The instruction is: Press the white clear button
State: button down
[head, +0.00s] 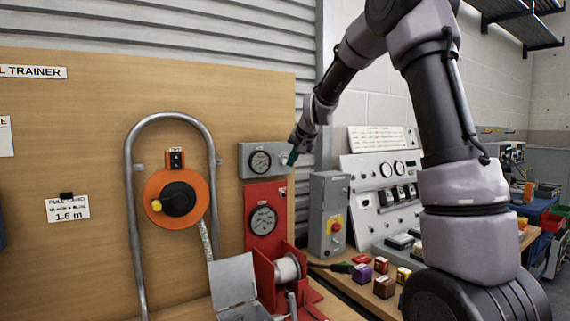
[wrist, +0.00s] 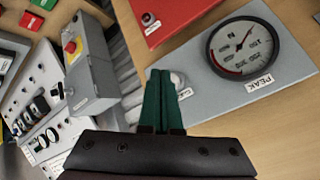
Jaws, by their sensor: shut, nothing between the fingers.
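The white clear button (wrist: 177,79) sits on the grey PEAK gauge box, beside the dial, with a small label below it. In the wrist view it is partly hidden by my gripper (wrist: 159,73), whose green fingers are shut together and empty, with tips just left of the button. In the head view my gripper (head: 292,159) is at the right end of the grey gauge box (head: 248,172), its fingers pointing down-left. The button is not clear in that view. I cannot tell whether the fingertips touch it. The box's round dial (wrist: 243,48) is uncovered.
A red gauge panel (head: 255,190) is mounted directly below the grey box. A grey switch box (head: 327,185) with a red and yellow knob stands to the right, then a control panel (head: 365,172). An orange reel (head: 166,210) hangs left on the wooden board.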

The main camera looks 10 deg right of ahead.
jog(key=s, duration=0.1)
jog(key=s+d, duration=0.1)
jog(key=s, duration=0.1)
jog(key=s+d, duration=0.1)
jog(key=shift+s, duration=0.3)
jog(key=shift+s, duration=0.1)
dwell(0.5)
jog(key=s+d+r, duration=0.1)
jog(key=s+r, duration=0.2)
jog(key=s, duration=0.6)
jog(key=s+d+r, duration=0.2)
jog(key=s+r, duration=0.1)
jog(key=s, duration=0.6)
jog(key=s+d+f, duration=0.1)
jog(key=s, duration=0.7)
jog(key=s+f+g, duration=0.1)
jog(key=s+f, duration=0.1)
jog(key=s, duration=0.7)
jog(key=shift+d+f+h, duration=0.25)
jog(key=shift+d+h, duration=0.05)
jog(key=shift+d, duration=0.1)
